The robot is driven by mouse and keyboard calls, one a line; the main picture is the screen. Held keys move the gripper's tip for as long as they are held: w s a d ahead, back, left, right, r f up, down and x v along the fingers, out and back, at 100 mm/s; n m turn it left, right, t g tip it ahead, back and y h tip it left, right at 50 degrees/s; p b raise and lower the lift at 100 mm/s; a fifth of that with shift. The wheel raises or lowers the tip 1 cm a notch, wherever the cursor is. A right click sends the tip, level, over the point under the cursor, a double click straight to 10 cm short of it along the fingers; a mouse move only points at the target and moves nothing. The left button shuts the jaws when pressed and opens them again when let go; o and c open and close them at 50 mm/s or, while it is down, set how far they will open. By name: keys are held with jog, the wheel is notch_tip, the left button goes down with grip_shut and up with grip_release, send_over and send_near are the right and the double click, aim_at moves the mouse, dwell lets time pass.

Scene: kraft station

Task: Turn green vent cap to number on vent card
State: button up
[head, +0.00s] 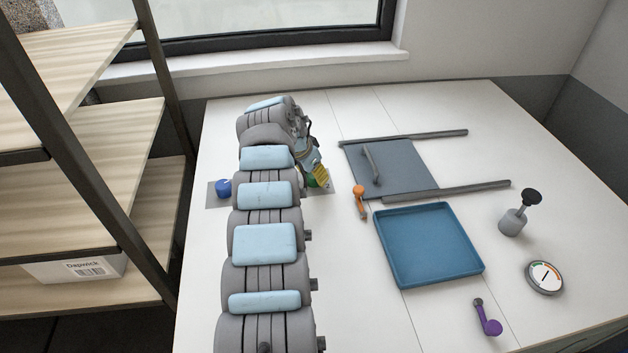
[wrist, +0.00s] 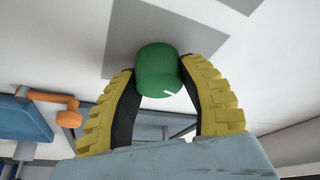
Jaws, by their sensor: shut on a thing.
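The green vent cap (wrist: 158,72) sits between the yellow ridged fingers of my gripper (wrist: 160,85) in the wrist view. The fingers are closed on its sides, and a short white mark shows on its near face. In the head view only a sliver of the green cap (head: 312,182) shows beside my gripper (head: 320,177); my arm covers most of it. The cap stands at a grey plate (head: 216,197) on the white table. No vent card with a readable number can be made out.
A blue cap (head: 223,188) stands left of my arm. An orange handle (head: 359,198), a grey sliding panel (head: 400,170) with rails and a blue tray (head: 428,243) lie to the right. Further right are a grey plunger (head: 514,222), a dial gauge (head: 545,277) and a purple lever (head: 488,320).

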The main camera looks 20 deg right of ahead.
jog(key=shift+f+m+b, duration=0.1)
jog(key=shift+m+b, duration=0.2)
jog(key=o, duration=1.2)
jog(key=shift+c, duration=0.2)
jog(key=shift+a+r, duration=0.2)
jog(key=shift+r, duration=0.3)
jog(key=v, duration=1.1)
